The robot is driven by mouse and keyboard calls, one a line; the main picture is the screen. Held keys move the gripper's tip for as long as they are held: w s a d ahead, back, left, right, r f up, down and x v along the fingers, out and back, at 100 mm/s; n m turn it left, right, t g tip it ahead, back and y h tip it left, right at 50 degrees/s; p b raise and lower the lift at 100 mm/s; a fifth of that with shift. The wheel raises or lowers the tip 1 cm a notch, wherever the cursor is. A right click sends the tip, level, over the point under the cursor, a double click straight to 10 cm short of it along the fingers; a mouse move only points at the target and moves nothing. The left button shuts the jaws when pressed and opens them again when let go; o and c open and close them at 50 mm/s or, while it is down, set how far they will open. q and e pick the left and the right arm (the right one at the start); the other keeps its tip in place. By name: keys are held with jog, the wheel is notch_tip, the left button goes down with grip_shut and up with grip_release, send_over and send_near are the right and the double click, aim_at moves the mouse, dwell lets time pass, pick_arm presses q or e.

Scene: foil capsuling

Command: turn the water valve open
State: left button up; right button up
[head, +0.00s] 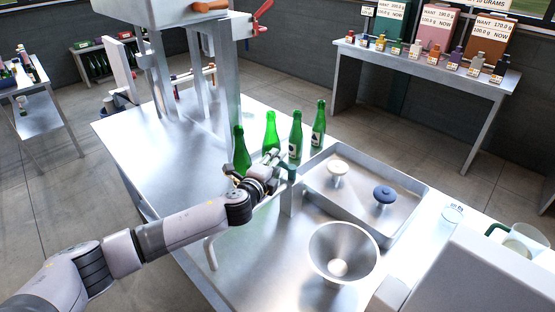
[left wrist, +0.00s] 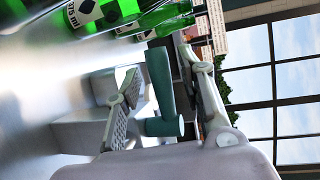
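The water valve has a teal handle, a tapered lever with a round hub; it shows in the left wrist view (left wrist: 160,80) and as a small teal piece in the head view (head: 291,174), atop a metal post beside the tray. My left gripper (head: 274,160) is at the valve, and in the left wrist view its two fingers (left wrist: 165,90) are spread on either side of the teal handle. A gap shows between the handle and the left finger; whether the right finger touches it I cannot tell. My right gripper is not in view.
Several green bottles (head: 270,132) stand just behind my left gripper. A metal tray (head: 408,190) with a cream knob (head: 338,168) and a blue knob (head: 384,194) lies to the right. A metal bowl (head: 322,245) is in front. The table's left part is clear.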

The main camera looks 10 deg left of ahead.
pick_arm(q)
jog(key=shift+x, duration=1)
jog(key=shift+c, duration=0.2)
grip_shut()
